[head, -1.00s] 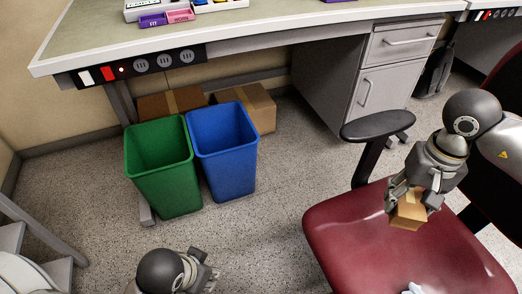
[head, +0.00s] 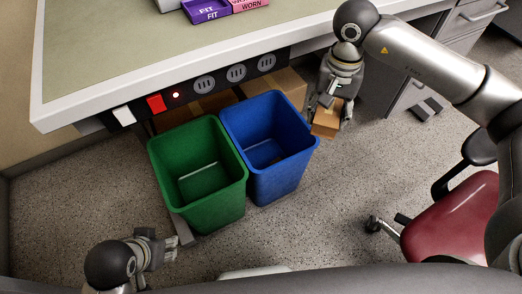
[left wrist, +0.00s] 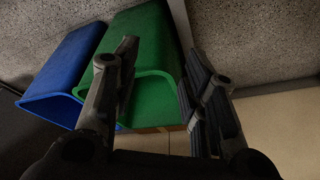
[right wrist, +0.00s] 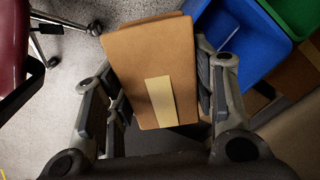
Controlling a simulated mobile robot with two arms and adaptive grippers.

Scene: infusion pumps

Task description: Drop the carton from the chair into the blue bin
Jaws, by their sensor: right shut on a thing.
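My right gripper (head: 333,103) is shut on the small brown carton (head: 326,119). It holds the carton in the air, just right of the blue bin (head: 278,183) in the head view. In the right wrist view the carton (right wrist: 152,60) sits between the fingers, a pale label on its face, with the blue bin (right wrist: 235,45) beside it. The blue bin is open at the top and looks empty. The chair (head: 455,220) has a red seat and stands at the lower right. My left gripper (left wrist: 160,95) is open and empty, near the green bin.
The green bin (head: 208,208) stands directly left of the blue bin. Larger cardboard boxes (head: 283,84) lie behind the bins under the desk (head: 120,50). The desk edge overhangs close behind them. Bare floor (head: 325,220) lies in front and to the right.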

